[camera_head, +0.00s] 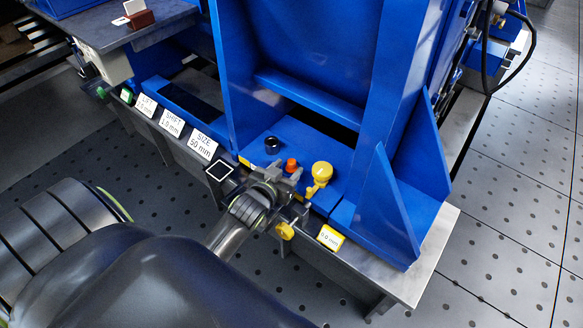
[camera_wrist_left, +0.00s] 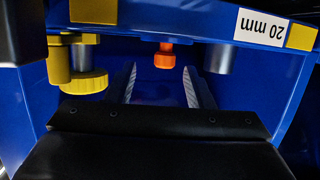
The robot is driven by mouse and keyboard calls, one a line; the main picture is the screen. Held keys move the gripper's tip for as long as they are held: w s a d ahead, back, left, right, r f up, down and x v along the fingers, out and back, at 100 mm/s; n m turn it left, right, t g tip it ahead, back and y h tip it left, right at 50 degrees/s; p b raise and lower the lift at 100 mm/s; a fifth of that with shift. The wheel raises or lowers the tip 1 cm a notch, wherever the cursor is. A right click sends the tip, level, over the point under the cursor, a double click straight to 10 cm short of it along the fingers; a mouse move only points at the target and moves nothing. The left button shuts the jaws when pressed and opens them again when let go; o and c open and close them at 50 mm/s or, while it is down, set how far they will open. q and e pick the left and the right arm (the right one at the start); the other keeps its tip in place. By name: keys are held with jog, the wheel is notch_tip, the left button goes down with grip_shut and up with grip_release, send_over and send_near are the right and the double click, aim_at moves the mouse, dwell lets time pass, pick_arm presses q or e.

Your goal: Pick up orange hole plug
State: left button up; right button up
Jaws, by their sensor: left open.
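The orange hole plug (camera_head: 291,164) sits on the blue machine base, beside a yellow knob. In the left wrist view the plug (camera_wrist_left: 164,58) hangs down from the upper edge, seen upside down, between and just beyond my finger tips. My left gripper (camera_head: 284,174) is open and empty, close in front of the plug. In the left wrist view both fingers of the gripper (camera_wrist_left: 158,80) are apart, with the plug nearer the right one. Whether a finger touches the plug is unclear. My right gripper is not in view.
The yellow knob (camera_head: 321,171) stands close right of the plug, and a dark cylinder (camera_head: 272,145) close left. Blue machine walls (camera_head: 300,95) rise behind. A second yellow knob (camera_head: 285,230) is below. White label cards (camera_head: 203,145) line the front edge.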

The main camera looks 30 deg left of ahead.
aim_at(291, 161)
pick_arm(q)
jog(key=x, duration=0.1)
jog(key=b+x, duration=0.1)
jog(key=x, duration=0.2)
jog(key=shift+w+a+b, duration=0.2)
jog(key=shift+a+b, duration=0.1)
jog(key=shift+b, duration=0.1)
jog(key=c, duration=1)
jog(key=shift+r, duration=0.1)
jog(key=shift+c, duration=0.2)
